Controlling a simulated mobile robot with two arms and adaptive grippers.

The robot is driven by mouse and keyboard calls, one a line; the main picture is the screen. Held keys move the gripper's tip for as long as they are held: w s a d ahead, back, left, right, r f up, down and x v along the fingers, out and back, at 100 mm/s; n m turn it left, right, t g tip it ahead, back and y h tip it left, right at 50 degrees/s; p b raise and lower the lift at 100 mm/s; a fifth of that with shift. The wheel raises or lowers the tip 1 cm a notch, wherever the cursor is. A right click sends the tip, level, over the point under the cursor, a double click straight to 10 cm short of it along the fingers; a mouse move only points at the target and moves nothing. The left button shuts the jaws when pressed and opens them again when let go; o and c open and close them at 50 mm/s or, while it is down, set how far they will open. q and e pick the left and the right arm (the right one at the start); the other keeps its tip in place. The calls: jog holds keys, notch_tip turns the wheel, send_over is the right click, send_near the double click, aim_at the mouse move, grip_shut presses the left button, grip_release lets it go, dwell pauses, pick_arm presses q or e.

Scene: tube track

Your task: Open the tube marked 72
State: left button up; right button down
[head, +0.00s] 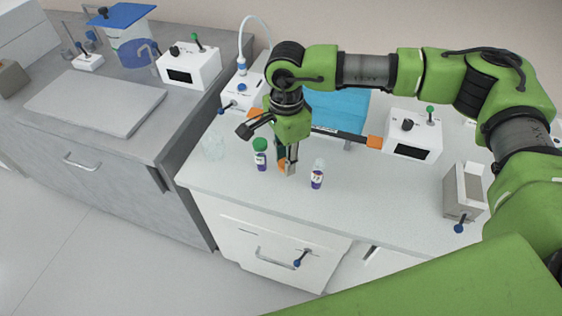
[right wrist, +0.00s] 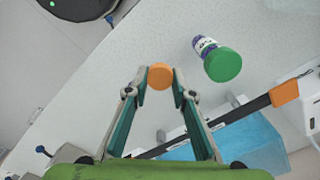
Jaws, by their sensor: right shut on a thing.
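My right gripper (head: 287,170) is low over the white counter, shut on an orange cap (right wrist: 160,77). The cap sits between the fingertips in the right wrist view (right wrist: 160,88); whether a tube is under it is hidden. A green-capped tube (head: 260,155) with a purple and white label stands just left of the gripper; its label and cap also show in the right wrist view (right wrist: 207,47). A tube with a clear, pale top and a purple label (head: 317,177) stands to the gripper's right. The numbers on the labels are too small to read. My left gripper is out of view.
A blue tray (head: 340,104) lies behind, with an orange-ended black bar in front. A white device (head: 412,138) and a grey box (head: 464,190) stand to the right. The counter's front strip is clear.

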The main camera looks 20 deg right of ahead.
aim_at(281, 174)
jog(key=w+f, duration=0.2)
jog(key=f, duration=0.1)
jog(key=shift+w+a, duration=0.15)
jog(key=shift+w, duration=0.1)
notch_tip(281, 174, down, 3)
jog(key=shift+p, duration=0.45)
jog(key=shift+w, duration=0.1)
jog(key=shift+f, duration=0.1)
jog(key=shift+f, duration=0.15)
jog(key=c, duration=1.7)
grip_release()
